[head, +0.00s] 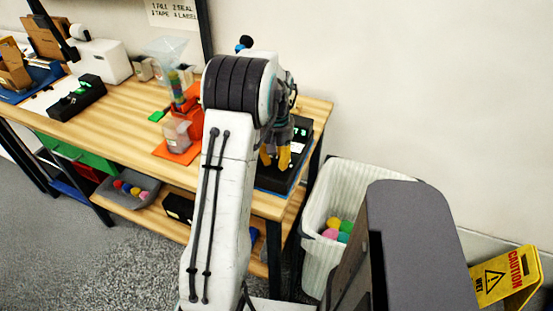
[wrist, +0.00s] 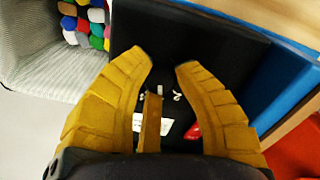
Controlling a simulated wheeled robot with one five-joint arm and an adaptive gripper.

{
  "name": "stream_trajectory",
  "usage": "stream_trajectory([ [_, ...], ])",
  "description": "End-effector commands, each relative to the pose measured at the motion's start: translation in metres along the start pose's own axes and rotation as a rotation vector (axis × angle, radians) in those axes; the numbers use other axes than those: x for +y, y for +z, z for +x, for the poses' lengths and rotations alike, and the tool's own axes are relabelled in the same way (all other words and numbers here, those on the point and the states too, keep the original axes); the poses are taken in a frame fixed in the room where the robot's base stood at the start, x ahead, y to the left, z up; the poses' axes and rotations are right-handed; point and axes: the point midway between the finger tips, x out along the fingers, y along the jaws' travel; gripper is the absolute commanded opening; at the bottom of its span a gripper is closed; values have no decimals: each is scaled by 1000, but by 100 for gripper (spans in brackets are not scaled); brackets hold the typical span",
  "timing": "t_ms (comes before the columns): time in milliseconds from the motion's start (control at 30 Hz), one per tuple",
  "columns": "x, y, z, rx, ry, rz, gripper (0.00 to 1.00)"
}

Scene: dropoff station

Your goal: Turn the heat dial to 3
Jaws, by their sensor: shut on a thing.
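The black device (head: 301,150) with small lit green characters stands at the right end of the wooden table. My gripper (head: 275,160) points down over it, its yellow fingers at the device's front part. In the wrist view the two fingers of my gripper (wrist: 163,66) are apart at the tips, over the dark face of the device (wrist: 245,55). White marks, a white label and a red patch show between them. My gripper is shut on the heat dial, which is dark and mostly hidden between the fingers; I cannot read its setting.
A white bin (head: 322,225) with coloured balls stands right of the table. An orange stand (head: 180,150) with a clear container is left of my arm. A black box (head: 77,99) sits farther left. A yellow caution sign (head: 505,277) is at the lower right.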

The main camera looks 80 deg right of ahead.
Motion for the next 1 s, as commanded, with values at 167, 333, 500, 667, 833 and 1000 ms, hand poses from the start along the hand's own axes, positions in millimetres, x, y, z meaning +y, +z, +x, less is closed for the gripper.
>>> stream_trajectory([
  [167,-1,3,4,-11,-4,1,0],
  [333,-1,3,3,-10,-4,1,36],
  [500,0,2,2,-6,-2,1,51],
  [667,0,1,1,-3,-1,1,57],
  [833,0,0,0,-2,-1,1,57],
  [1000,0,0,-11,1,0,1,57],
])
